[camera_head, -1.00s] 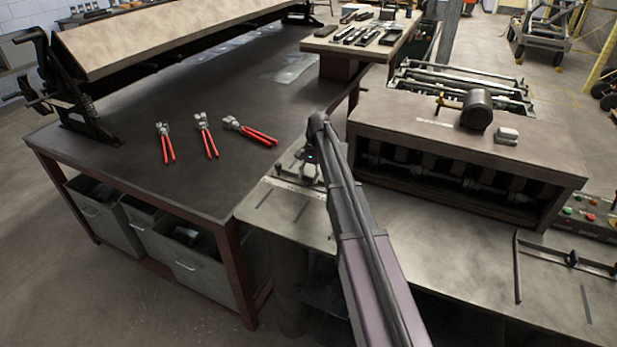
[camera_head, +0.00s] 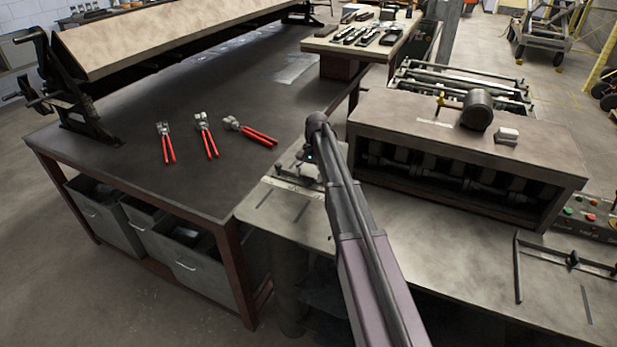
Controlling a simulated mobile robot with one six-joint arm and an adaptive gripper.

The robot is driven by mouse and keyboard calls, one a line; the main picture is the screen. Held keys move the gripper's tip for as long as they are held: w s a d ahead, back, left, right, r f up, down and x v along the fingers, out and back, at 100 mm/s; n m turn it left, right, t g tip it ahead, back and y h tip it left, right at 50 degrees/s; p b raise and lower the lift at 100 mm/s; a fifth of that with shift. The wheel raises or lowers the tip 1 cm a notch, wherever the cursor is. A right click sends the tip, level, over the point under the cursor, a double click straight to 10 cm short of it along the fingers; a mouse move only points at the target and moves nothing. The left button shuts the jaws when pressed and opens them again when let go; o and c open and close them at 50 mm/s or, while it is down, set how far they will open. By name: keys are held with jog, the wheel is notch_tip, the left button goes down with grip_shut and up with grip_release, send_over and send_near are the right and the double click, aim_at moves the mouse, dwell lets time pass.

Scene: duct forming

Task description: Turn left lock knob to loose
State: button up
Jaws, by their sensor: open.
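A small dark knob (camera_head: 280,169) stands on the left guide bar, at the left end of the grey metal machine table (camera_head: 268,215). It looks like the left lock knob; its setting is too small to tell. My gripper (camera_head: 305,172) is at the end of my arm, pointing down just right of this knob and close above the guide. It is small and partly hidden by my arm. It is open, with nothing seen in it. Whether it touches the guide I cannot tell. A similar dark knob (camera_head: 572,259) sits on the right guide bar.
A long roller machine housing (camera_head: 465,150) stands right of my arm. A dark workbench (camera_head: 215,135) with several red-handled pliers (camera_head: 207,136) is at the left. A control box with coloured buttons (camera_head: 590,216) is at the far right.

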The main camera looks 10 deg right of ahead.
jog(key=shift+m, duration=0.5)
jog(key=shift+m+t+y, duration=0.4)
jog(key=shift+m+y, duration=0.1)
jog(key=shift+m, duration=0.7)
jog(key=shift+r+m, duration=0.15)
jog(key=shift+m, duration=0.15)
jog(key=p+v, duration=1.3)
jog(key=v, duration=0.1)
jog(key=r+n+t+h+p, duration=0.1)
jog(key=n+t+h+p, duration=0.25)
jog(key=n, duration=0.75)
send_over(309, 177)
jog(key=shift+s+r+g+b, duration=0.1)
jog(key=shift+g+b, duration=0.25)
